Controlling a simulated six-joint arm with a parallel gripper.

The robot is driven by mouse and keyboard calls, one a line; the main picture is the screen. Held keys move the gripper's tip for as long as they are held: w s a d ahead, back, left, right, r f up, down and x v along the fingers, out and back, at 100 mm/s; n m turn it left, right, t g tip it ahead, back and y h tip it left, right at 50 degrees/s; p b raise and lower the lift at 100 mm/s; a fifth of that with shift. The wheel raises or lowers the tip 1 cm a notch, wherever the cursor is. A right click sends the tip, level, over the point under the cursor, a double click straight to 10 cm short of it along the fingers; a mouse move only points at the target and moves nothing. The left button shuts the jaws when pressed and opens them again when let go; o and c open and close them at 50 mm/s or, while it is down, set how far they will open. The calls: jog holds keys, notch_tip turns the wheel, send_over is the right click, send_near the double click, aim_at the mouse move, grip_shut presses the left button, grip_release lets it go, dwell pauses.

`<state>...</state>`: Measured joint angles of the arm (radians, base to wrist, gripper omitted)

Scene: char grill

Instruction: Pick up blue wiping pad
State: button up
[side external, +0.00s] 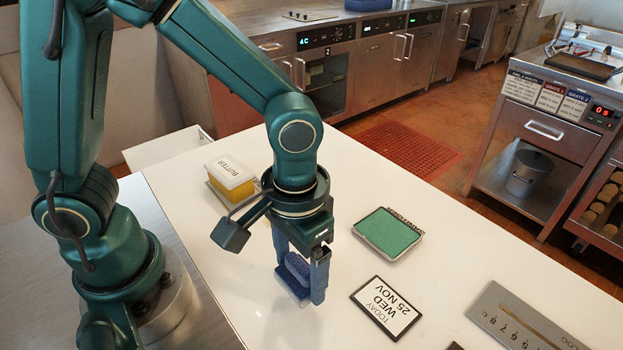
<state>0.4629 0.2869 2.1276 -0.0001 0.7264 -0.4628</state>
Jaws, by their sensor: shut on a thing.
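The blue wiping pad (296,268) is a small blue block between the fingers of my gripper (301,280). My gripper points down over the white counter and is shut on the pad. The fingers partly hide the pad. The pad's lower end is close to the counter top; I cannot tell whether it touches.
A green pad in a tray (388,233) lies to the right of my gripper. A butter container (230,178) stands behind left. A date sign (385,308) and a grey numbered plate (530,322) lie at front right. White counter (450,260) is clear between them.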

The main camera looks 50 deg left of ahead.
jog(key=w+a+r, duration=0.1)
jog(key=a+r, duration=0.6)
jog(key=a, duration=0.4)
jog(key=shift+a+r, duration=0.2)
jog(key=shift+a, duration=0.1)
jog(key=o, duration=0.5)
jog(key=shift+c, duration=1.6)
jog(key=w+d, duration=0.4)
jog(key=w, duration=0.4)
jog(key=w+d, duration=0.3)
jog(key=w, duration=0.5)
jog(key=shift+w+d+f, duration=0.3)
jog(key=shift+d+f, duration=0.45)
jog(key=shift+f, duration=0.75)
jog(key=shift+w+d+f, duration=0.35)
jog(key=shift+d+f, duration=0.45)
jog(key=shift+f, duration=0.7)
jog(key=shift+w+d+f, duration=0.3)
jog(key=shift+d+f, duration=0.45)
jog(key=shift+f, duration=0.75)
